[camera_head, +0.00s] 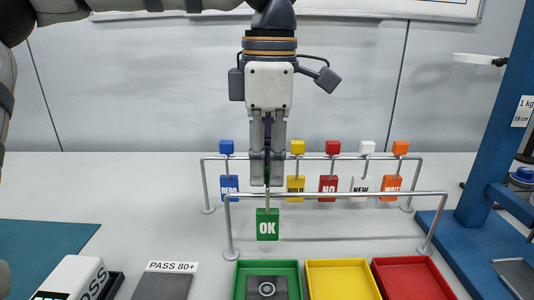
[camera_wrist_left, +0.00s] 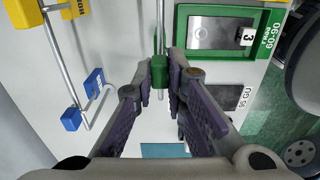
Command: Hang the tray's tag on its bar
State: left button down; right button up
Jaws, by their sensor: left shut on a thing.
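My left gripper (camera_head: 267,172) points down over the front bar (camera_head: 350,194) and is shut on the green OK tag (camera_head: 267,224). In the left wrist view, the tag's green top block (camera_wrist_left: 158,68) sits between the fingertips (camera_wrist_left: 160,78). The tag's plate hangs upright below the gripper, at the left part of the front bar. I cannot tell whether its stem touches the bar. My right gripper is not in view.
Behind, a rear bar (camera_head: 320,157) carries blue, yellow, red, white and orange tags. A yellow tray (camera_head: 343,265) and a red tray (camera_head: 410,265) stand right of the green one. A blue stand (camera_head: 490,130) is at right. The front bar is otherwise bare.

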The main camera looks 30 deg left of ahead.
pick_arm(q)
jog(key=shift+f, duration=0.35)
jog(key=c, duration=1.5)
grip_release()
jog(key=shift+c, duration=0.2)
jog(key=shift+r, duration=0.15)
